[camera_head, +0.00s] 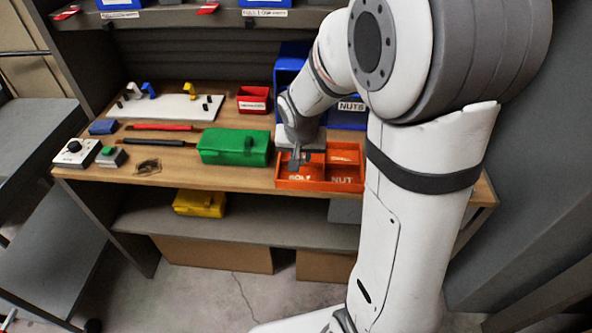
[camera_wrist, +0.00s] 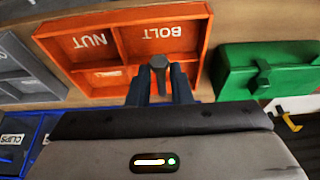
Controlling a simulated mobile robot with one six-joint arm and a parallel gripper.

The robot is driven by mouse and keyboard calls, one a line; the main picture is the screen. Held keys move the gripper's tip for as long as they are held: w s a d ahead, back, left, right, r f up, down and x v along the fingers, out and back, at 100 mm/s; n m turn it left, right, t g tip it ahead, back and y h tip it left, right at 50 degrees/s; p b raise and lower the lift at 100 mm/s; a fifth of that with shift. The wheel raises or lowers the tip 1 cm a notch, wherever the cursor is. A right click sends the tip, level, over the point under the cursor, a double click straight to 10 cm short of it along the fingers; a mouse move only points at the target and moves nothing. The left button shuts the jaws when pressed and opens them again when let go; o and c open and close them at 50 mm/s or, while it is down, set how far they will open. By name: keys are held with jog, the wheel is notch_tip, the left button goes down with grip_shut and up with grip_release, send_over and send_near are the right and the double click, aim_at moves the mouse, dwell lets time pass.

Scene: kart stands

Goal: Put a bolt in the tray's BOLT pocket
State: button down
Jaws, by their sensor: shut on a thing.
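The orange tray (camera_head: 322,187) lies on the workbench and shows upside down in the wrist view (camera_wrist: 42,38). Its BOLT pocket (camera_wrist: 175,45) is at the upper right there, next to the NUT pocket (camera_wrist: 85,45). My gripper (camera_head: 297,160) is over the tray's left part. In the wrist view my gripper (camera_wrist: 160,88) is shut on a grey bolt (camera_wrist: 158,63), whose wide end shows beyond the fingertips. The bolt appears over the edge of the BOLT pocket. Its height above the tray floor and its lower part are hard to tell.
A green box (camera_head: 234,147) stands just left of the tray. Blue bins, one labelled NUTS (camera_head: 350,106), stand behind it. A red bin (camera_head: 252,100), a white board (camera_head: 172,107) and tools lie further left.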

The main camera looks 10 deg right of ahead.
notch_tip(320, 180, down, 4)
jog(key=shift+w+r, duration=0.1)
jog(key=shift+a+f+b, duration=0.1)
jog(key=shift+f+b, duration=0.3)
jog(key=shift+f, duration=1.45)
jog(key=shift+f, duration=0.15)
jog(key=c, duration=1.3)
grip_release()
